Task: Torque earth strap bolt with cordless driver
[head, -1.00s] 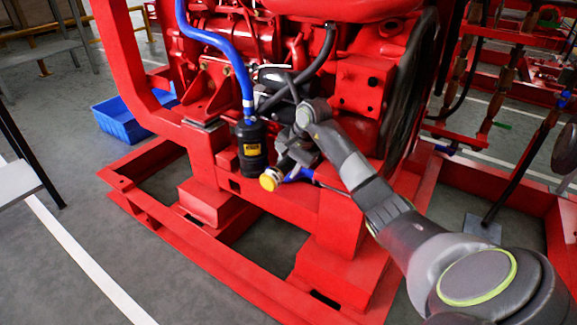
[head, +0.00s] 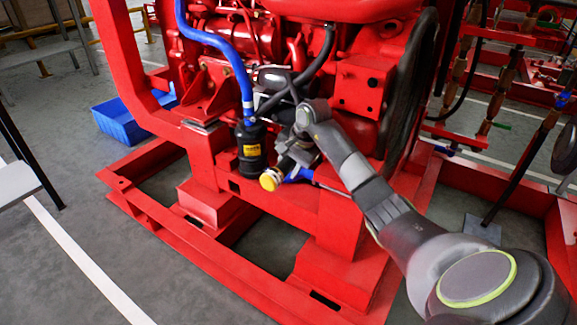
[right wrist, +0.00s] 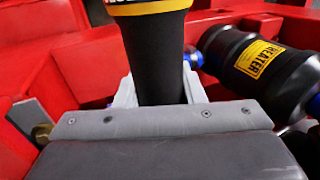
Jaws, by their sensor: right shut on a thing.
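My right gripper (right wrist: 157,95) is shut on the black handle (right wrist: 155,55) of a tool with a yellow band (right wrist: 150,6), taken to be the cordless driver. The handle stands upright between pale jaws, and its upper part is cut off by the picture's top edge. In the head view my right gripper (head: 292,152) is low in front of the red engine, beside the black heater. The driver's tip, the earth strap and its bolt cannot be made out. A brass-coloured fitting (right wrist: 42,132) shows at the left of the right wrist view. My left gripper is not in view.
The black heater (head: 252,150) hangs on a blue hose (head: 222,48) close left of my gripper; it also shows in the right wrist view (right wrist: 258,62). The red base frame (head: 180,240) surrounds this. A blue bin (head: 125,120) stands left.

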